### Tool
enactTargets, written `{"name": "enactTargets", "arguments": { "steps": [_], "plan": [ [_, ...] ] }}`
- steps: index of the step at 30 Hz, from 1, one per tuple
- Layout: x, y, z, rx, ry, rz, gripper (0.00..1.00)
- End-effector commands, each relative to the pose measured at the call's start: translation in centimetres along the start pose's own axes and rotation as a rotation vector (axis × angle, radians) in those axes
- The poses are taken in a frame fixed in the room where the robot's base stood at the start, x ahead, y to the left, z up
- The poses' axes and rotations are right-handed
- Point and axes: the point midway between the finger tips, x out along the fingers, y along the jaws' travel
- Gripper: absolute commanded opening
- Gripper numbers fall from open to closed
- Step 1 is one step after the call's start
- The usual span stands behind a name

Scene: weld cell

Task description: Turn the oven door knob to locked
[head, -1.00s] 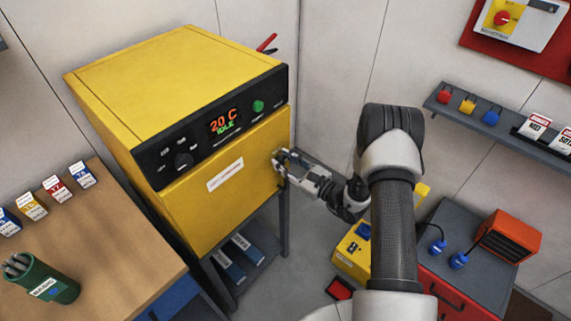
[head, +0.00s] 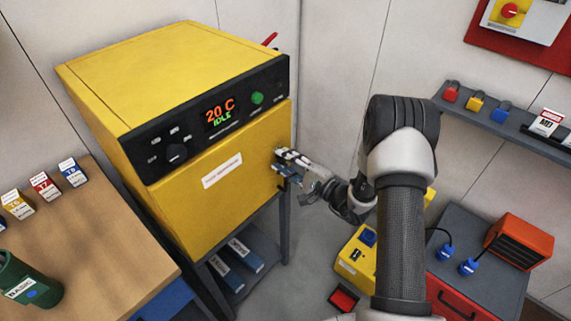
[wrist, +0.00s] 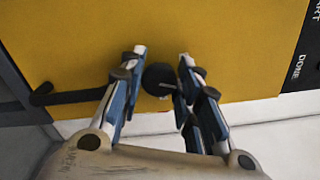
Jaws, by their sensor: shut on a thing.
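The yellow oven (head: 170,75) stands at the left in the head view. Its front door (head: 240,160) looks closed. My gripper (head: 283,160) is at the right edge of that door and covers the knob there. In the wrist view, the dark round door knob (wrist: 158,78) sits between the two fingers of my gripper (wrist: 163,62), which is shut on it. A small pale mark shows at the knob's lower edge. I cannot read any locked or unlocked label.
A black bar (wrist: 75,97) runs left of the knob. The oven panel (head: 210,120) reads 20 C, IDLE. A wooden bench (head: 95,240) is at left. A yellow box (head: 355,255) and a grey-topped red cabinet (head: 490,265) stand at right.

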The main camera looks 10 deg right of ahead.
Motion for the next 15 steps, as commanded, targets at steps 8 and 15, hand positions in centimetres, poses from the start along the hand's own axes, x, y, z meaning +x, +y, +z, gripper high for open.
{"name": "enactTargets", "arguments": {
  "steps": [8,15],
  "plan": [
    [0.00,0.08,-0.01,-0.213,0.000,0.001,0.07],
    [0.00,0.12,-0.02,-0.329,0.000,0.000,0.07]
  ]
}}
